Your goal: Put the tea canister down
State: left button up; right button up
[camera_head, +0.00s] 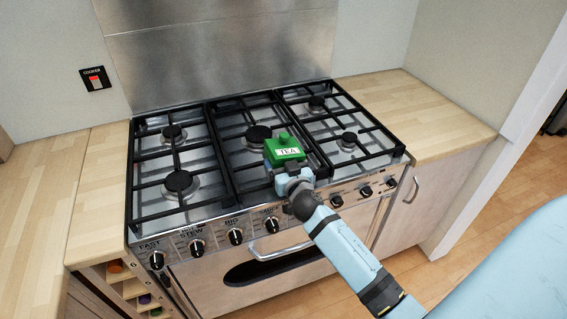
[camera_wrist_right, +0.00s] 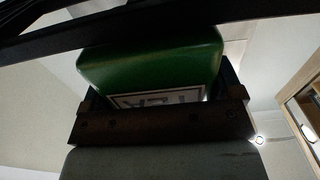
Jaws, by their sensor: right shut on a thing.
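The green tea canister (camera_head: 285,150), with a knob on its lid and a white TEA label, is at the front middle of the range cooker (camera_head: 222,165) in the head view. My right gripper (camera_head: 290,174) is shut on it from the front. In the right wrist view the canister (camera_wrist_right: 150,65) fills the space between the fingers of my right gripper (camera_wrist_right: 160,110), its label partly hidden. A black grate bar crosses the top of that view. I cannot tell whether the canister touches the grate. My left gripper is not in view.
Black grates and several burners cover the hob. A wooden worktop (camera_head: 425,115) to the right is clear, as is the worktop (camera_head: 95,195) to the left. Control knobs (camera_head: 235,236) and an oven handle (camera_head: 282,252) line the cooker's front.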

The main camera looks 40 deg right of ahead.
jog(key=shift+f, duration=0.1)
jog(key=o, duration=1.1)
